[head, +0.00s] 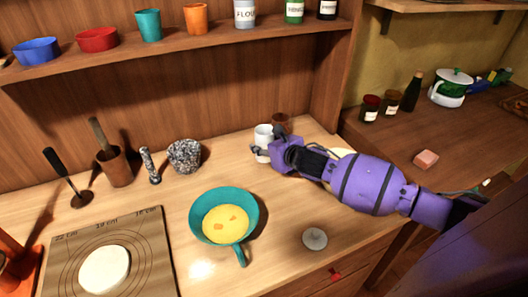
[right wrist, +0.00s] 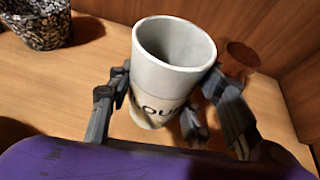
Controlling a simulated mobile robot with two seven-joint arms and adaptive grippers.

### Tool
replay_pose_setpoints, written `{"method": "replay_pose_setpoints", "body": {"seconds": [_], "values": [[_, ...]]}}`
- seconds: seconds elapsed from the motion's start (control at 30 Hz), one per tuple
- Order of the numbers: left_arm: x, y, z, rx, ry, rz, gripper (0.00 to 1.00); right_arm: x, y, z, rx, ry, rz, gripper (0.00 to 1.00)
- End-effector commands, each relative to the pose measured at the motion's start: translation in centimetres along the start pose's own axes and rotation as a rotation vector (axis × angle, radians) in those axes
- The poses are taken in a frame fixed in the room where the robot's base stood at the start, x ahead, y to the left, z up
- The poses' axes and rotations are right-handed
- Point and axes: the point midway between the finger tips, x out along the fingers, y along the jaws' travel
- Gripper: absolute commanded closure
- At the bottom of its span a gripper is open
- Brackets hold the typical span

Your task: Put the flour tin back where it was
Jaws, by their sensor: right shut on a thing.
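My right gripper (head: 268,152) is shut on an open white tin (head: 264,133) at the back right of the counter. A round grey lid-like disc (head: 315,239) lies at the counter's front right. My left gripper is out of view.
A brown cup (head: 282,121) stands just behind the held tin. The shelf (head: 190,47) also carries bowls, cups and jars. A teal pan (head: 196,208) with yellow food sits mid-counter, with a speckled mortar (head: 184,155) behind it. A board (head: 145,240) with dough lies left.

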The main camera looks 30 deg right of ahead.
Motion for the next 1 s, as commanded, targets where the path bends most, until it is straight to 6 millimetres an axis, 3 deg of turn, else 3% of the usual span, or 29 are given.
{"method": "replay_pose_setpoints", "body": {"seconds": [0.13,0.57,0.6,0.7,1.0], "values": [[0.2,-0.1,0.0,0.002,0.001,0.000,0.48,0.8,0.2,-2.4,0.004,0.003,0.002,0.91],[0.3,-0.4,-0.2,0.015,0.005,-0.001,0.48,1.1,0.2,-3.0,0.000,0.001,0.002,0.91],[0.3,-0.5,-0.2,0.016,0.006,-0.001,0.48,1.1,0.2,-3.0,0.001,0.003,0.002,0.48],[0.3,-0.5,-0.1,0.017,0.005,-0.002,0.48,1.1,0.2,-3.0,0.001,0.002,0.002,0.35],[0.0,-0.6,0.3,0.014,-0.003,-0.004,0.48,1.0,0.2,-2.9,0.001,0.002,0.002,0.35]]}}
